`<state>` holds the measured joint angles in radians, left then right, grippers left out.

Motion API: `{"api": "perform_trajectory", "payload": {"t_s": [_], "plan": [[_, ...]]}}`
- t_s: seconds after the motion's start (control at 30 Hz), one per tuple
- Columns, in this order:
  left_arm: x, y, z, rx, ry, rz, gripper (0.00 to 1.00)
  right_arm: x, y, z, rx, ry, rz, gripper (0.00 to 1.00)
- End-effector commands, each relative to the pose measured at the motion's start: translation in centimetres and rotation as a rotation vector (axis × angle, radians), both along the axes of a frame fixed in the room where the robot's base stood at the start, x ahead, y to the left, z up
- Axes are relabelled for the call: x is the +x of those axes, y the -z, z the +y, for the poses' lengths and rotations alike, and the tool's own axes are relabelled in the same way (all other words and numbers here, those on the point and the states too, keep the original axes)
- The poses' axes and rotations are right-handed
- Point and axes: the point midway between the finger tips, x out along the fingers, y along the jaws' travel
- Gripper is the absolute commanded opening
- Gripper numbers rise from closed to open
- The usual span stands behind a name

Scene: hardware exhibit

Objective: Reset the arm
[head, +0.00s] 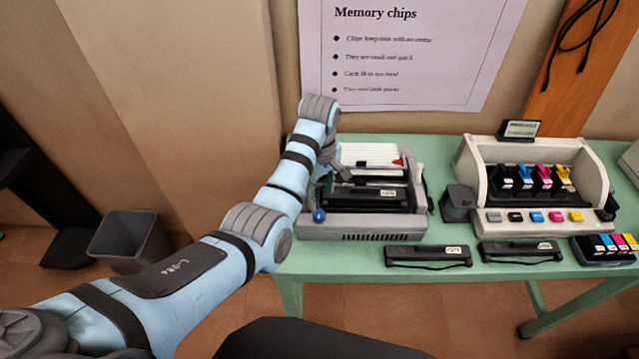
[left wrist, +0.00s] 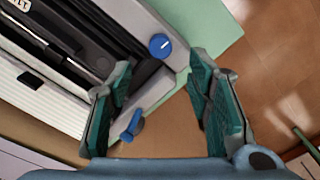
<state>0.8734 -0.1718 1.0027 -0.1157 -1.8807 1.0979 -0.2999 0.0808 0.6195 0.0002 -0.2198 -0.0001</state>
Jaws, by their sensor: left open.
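My left arm reaches in from the lower left of the head view to the left end of a grey printer (head: 360,228) on the green table (head: 285,262). My left gripper (head: 333,172) is over that end, partly hidden by its own wrist. In the left wrist view the left gripper (left wrist: 162,75) is open, its two teal-padded fingers apart with nothing held between them. The printer's blue knob (head: 319,215) shows just beyond the fingertips in the left wrist view (left wrist: 160,45). A blue lever (left wrist: 131,125) shows near one finger; contact is unclear. My right gripper is out of view.
A second printer (head: 540,218) with coloured cartridges stands at the right. Two black ribbon cartridges (head: 428,256) (head: 520,251) lie along the table's front edge. A grey bin (head: 130,240) stands on the floor at left. A memory chips poster (head: 410,50) hangs behind.

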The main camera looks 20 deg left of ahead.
Motion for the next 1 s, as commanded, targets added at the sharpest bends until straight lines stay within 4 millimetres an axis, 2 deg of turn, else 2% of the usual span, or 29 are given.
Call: {"api": "perform_trajectory", "payload": {"t_s": [0.1,0.2,0.7,0.77,0.87,0.9,0.97,1.0], "plan": [[0.1,-2.6,0.0,0.000,0.000,-0.001,0.46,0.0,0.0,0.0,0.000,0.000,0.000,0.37],[0.0,-3.8,0.0,0.000,0.000,-0.001,0.46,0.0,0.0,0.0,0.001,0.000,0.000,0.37],[-0.1,-3.9,0.1,0.000,0.001,0.001,0.46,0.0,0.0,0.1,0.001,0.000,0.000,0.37],[-0.4,-3.1,0.3,-0.002,0.011,-0.002,0.46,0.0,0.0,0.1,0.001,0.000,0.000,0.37],[-2.2,0.7,1.8,-0.009,0.079,-0.025,0.46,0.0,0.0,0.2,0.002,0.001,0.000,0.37],[-3.7,3.0,2.8,-0.008,0.128,-0.044,0.46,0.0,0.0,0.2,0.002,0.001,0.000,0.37],[-6.5,6.2,4.6,0.006,0.218,-0.078,0.46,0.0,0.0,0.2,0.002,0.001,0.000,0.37],[-8.6,7.9,5.6,0.021,0.284,-0.100,0.46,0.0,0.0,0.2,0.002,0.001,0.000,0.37]]}}
